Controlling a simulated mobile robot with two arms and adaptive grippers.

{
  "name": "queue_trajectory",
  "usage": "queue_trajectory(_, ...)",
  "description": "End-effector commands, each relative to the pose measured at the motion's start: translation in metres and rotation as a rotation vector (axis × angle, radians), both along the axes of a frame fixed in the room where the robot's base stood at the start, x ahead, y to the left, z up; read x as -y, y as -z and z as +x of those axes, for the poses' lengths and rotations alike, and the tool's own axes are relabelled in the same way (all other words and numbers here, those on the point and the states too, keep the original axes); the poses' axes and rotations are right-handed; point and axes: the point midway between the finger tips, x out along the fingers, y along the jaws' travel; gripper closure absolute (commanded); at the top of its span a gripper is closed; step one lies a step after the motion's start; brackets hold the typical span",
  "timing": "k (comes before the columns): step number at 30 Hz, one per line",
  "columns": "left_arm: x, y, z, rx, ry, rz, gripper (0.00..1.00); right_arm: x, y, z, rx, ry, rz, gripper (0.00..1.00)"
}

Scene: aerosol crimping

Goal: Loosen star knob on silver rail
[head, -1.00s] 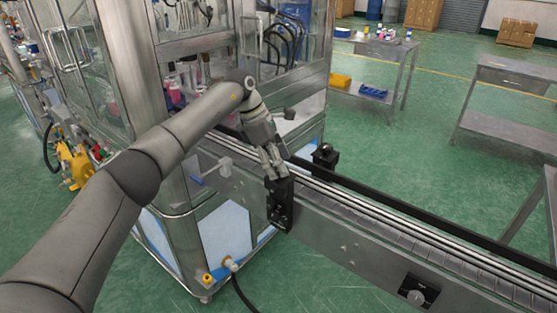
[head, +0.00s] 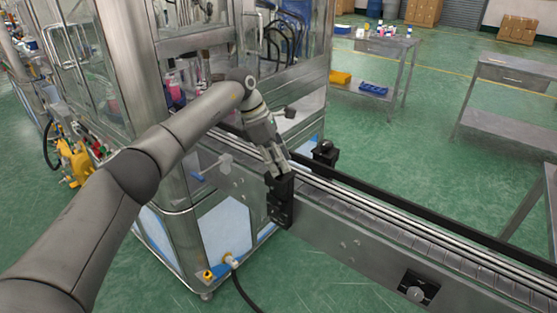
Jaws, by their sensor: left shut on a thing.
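The silver rail (head: 400,217) runs along the conveyor, from the machine cabinet toward the lower right. A black bracket (head: 280,207) stands on the conveyor's near side. My left gripper (head: 279,168) points down at the top of this bracket. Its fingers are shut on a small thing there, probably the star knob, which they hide. The knob's shape and how far it is turned cannot be seen. A second black bracket with a knob-like top (head: 325,152) stands on the far side of the rail. My right gripper is out of view.
The glass-walled machine cabinet (head: 165,75) stands close behind my left arm. Metal tables (head: 383,48) stand farther back. The green floor between is clear.

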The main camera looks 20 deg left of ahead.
Motion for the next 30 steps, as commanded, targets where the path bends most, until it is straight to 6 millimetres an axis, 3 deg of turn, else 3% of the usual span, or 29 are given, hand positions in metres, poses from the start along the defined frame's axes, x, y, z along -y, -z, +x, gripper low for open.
queue_trajectory(8,-0.001,0.001,-0.001,0.004,-0.152,0.002,0.87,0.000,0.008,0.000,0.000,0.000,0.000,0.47)
queue_trajectory(30,0.004,0.001,-0.004,0.008,-0.844,0.000,0.87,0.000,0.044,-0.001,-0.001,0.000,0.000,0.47)
